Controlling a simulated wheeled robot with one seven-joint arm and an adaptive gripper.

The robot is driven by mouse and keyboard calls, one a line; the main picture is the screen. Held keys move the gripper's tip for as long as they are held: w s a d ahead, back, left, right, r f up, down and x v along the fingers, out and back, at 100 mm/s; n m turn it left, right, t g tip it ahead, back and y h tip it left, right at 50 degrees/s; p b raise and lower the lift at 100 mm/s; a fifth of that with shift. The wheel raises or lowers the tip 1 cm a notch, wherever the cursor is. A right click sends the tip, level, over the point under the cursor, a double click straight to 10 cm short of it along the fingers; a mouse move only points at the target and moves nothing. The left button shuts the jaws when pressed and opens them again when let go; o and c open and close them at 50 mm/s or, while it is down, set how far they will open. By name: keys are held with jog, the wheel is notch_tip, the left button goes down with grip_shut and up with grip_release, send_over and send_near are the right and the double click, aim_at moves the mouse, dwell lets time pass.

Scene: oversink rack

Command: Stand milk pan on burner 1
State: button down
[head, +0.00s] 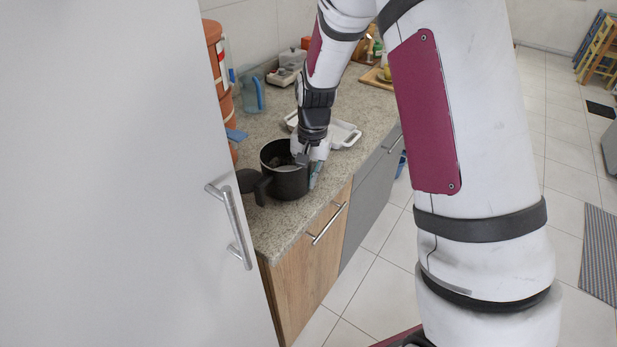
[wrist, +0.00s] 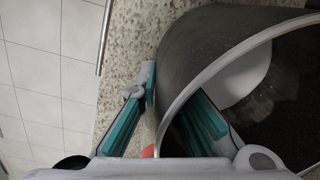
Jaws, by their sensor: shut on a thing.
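The milk pan, a dark pot (head: 284,184) with a black handle (head: 262,190), is upright at the counter's front edge; I cannot tell whether it touches the counter. My gripper (head: 309,170) is at its right side, shut on the wall. In the wrist view my gripper (wrist: 170,100) has one teal finger outside the pan (wrist: 205,42) and the other inside, past its pale rim. A light patch shows inside the pan. A dark flat round shape (head: 247,181) is left of the pan, partly hidden; I cannot tell whether it is burner 1.
A white cabinet door (head: 110,180) with a bar handle hides the near left. A white tray (head: 343,135) lies behind my gripper. A blue jug (head: 252,93) and orange containers (head: 216,60) stand towards the wall. Bare speckled counter (head: 265,128) lies behind the pan.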

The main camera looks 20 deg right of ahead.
jog(key=shift+f, duration=0.15)
jog(key=c, duration=1.8)
grip_release()
jog(key=shift+o, duration=0.2)
